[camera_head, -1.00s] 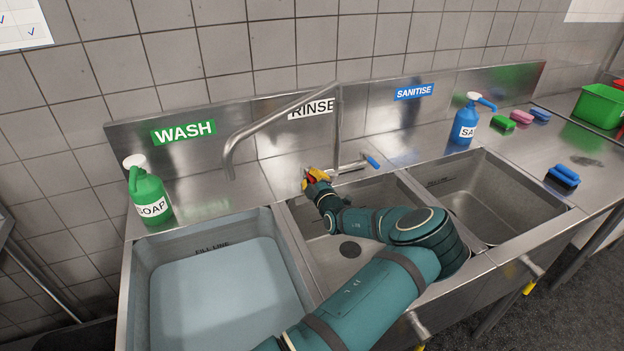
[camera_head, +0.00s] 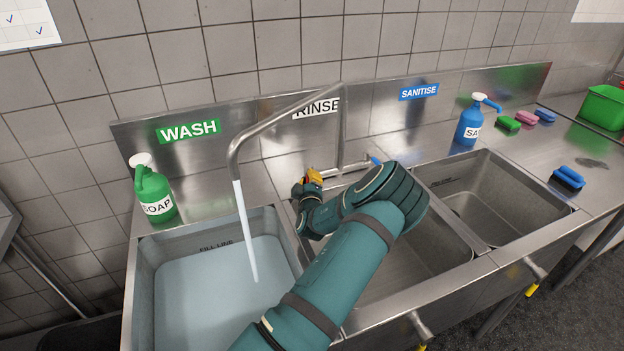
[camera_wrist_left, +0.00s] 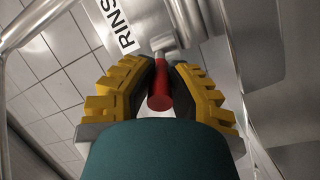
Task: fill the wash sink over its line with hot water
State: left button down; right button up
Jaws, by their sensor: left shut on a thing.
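The wash sink (camera_head: 143,270) is at the lower left of the head view, below the green WASH sign. Its water (camera_head: 205,290) lies just below the FILL LINE mark (camera_head: 216,247). The tap spout (camera_head: 275,118) is over this sink, and a water stream (camera_head: 245,230) runs from it into the sink. My left gripper (camera_head: 313,177) is at the tap body behind the rinse sink. The left wrist view shows its yellow fingers (camera_wrist_left: 160,85) shut on the red tap handle (camera_wrist_left: 159,92). My right gripper is out of view.
A blue tap handle (camera_head: 375,160) is just right of my left gripper. A green soap bottle (camera_head: 153,190) stands behind the wash sink. The rinse sink (camera_head: 440,235) lies partly under my arm. The sanitise sink (camera_head: 500,200) and a blue bottle (camera_head: 469,122) are farther right.

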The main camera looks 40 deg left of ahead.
pick_arm(q)
jog(key=shift+s+a, duration=0.1)
jog(key=c, duration=0.9)
grip_release()
jog(key=v, duration=1.2)
jog(key=shift+s+a+r, duration=0.1)
jog(key=shift+s, duration=0.05)
